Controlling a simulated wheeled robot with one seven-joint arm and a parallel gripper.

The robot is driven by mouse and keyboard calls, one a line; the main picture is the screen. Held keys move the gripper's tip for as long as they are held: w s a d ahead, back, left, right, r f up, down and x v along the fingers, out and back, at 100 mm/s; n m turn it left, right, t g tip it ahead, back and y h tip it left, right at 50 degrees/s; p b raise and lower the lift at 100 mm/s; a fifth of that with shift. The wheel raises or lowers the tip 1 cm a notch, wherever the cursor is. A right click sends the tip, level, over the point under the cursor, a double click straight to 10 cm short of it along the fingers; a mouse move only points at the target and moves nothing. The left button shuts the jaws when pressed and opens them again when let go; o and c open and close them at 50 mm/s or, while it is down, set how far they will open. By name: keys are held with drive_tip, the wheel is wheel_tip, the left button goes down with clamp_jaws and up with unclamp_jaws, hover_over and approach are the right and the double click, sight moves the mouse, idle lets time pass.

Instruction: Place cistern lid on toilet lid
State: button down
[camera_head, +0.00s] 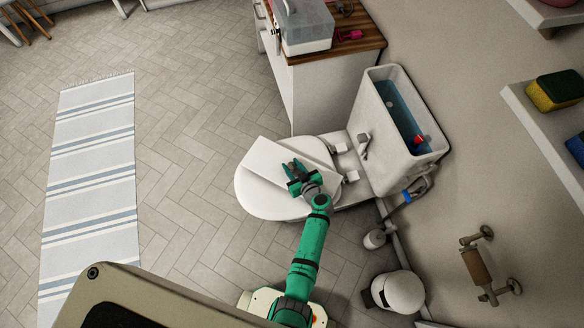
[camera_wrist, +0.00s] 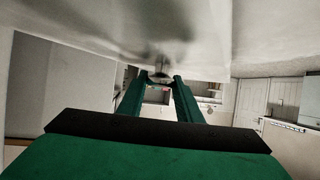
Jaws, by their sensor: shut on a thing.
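The cistern lid (camera_head: 268,160) is a flat white slab lying over the round white toilet lid (camera_head: 256,203) in the head view. I cannot tell whether it rests on the toilet lid or hovers just above. The cistern (camera_head: 374,135) stands open, with blue water and a red part inside. My green gripper (camera_head: 294,172) is over the slab. In the wrist view my fingers (camera_wrist: 159,80) close around a small rounded grey knob (camera_wrist: 159,70) under a large pale surface that fills the top. The far contact is partly hidden by the fingers.
A white bin (camera_head: 404,292) and a toilet brush (camera_head: 374,239) are to the right. A wall shelf (camera_head: 540,125) holds sponges. The left floor is open, with a striped rug (camera_head: 90,185).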

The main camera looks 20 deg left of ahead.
drive_tip(key=shift+f, duration=0.75)
drive_tip(key=c, duration=1.3)
unclamp_jaws()
drive_tip(key=shift+f, duration=0.15)
